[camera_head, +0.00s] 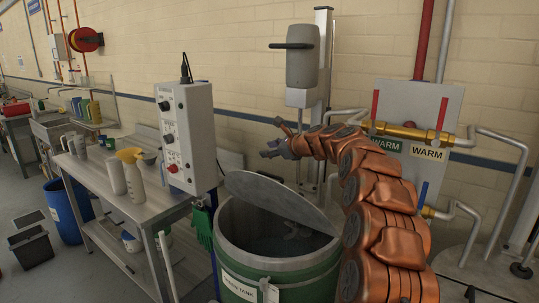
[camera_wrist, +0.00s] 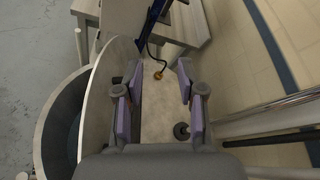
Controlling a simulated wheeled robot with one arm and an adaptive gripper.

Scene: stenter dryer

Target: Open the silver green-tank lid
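The green tank (camera_head: 275,272) stands at the bottom centre of the head view. Its silver lid (camera_head: 285,203) is tilted up, leaving an opening into the dark interior. My gripper (camera_head: 268,152) is above and behind the lid, apart from it in that view. In the wrist view, my gripper (camera_wrist: 158,72) has its two purple fingers spread, with nothing between them. The lid (camera_wrist: 97,100) shows there as a pale curved plate beside the left finger; I cannot tell whether they touch. The tank's open mouth (camera_wrist: 58,125) is left of it.
A metal workbench (camera_head: 140,205) with a control box (camera_head: 188,137), jugs and funnels is left of the tank. Pipes with WARM labels (camera_head: 427,152) and red levers are on the wall at right. A grey dispenser (camera_head: 303,57) on a post stands behind the tank.

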